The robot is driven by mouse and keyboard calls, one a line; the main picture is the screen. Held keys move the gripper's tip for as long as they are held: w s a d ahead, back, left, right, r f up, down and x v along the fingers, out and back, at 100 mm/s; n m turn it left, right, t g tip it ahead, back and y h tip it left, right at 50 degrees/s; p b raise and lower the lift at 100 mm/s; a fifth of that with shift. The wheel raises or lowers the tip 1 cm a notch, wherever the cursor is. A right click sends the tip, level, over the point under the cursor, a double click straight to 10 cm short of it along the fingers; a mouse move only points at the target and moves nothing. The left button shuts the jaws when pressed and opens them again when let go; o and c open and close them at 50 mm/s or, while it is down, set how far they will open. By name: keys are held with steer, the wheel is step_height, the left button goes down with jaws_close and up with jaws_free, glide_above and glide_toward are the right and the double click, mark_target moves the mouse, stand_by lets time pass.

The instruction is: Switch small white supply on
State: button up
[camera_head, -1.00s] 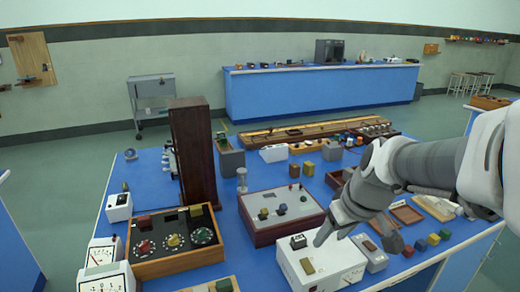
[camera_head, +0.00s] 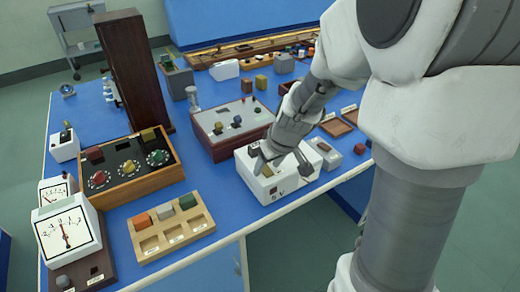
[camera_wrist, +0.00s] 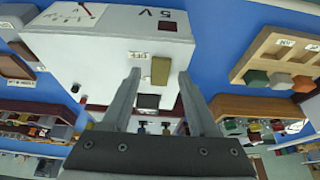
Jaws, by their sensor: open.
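A white supply box (camera_head: 250,182) marked "5 V" sits near the front edge of the blue bench. In the wrist view its white top (camera_wrist: 85,52) fills much of the upper left, with the "5 V" marking upside down. A tan block (camera_wrist: 160,70) and a small label are on its top, and a dark part (camera_wrist: 148,101) shows beyond the block. Which way any switch is set is too small to tell. My gripper (camera_head: 282,167) is open over the box, pointing down. In the wrist view its fingertips (camera_wrist: 159,76) are on either side of the tan block, with no visible contact.
A wooden tray with coloured blocks (camera_head: 150,247) and a dial box (camera_head: 165,183) stand to the left. A grey-topped box (camera_head: 232,115) is behind the supply. A small pale box (camera_head: 328,158) is close on its right. Two meters stand at far left.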

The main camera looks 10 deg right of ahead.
jaws_close()
stand_by(0.3)
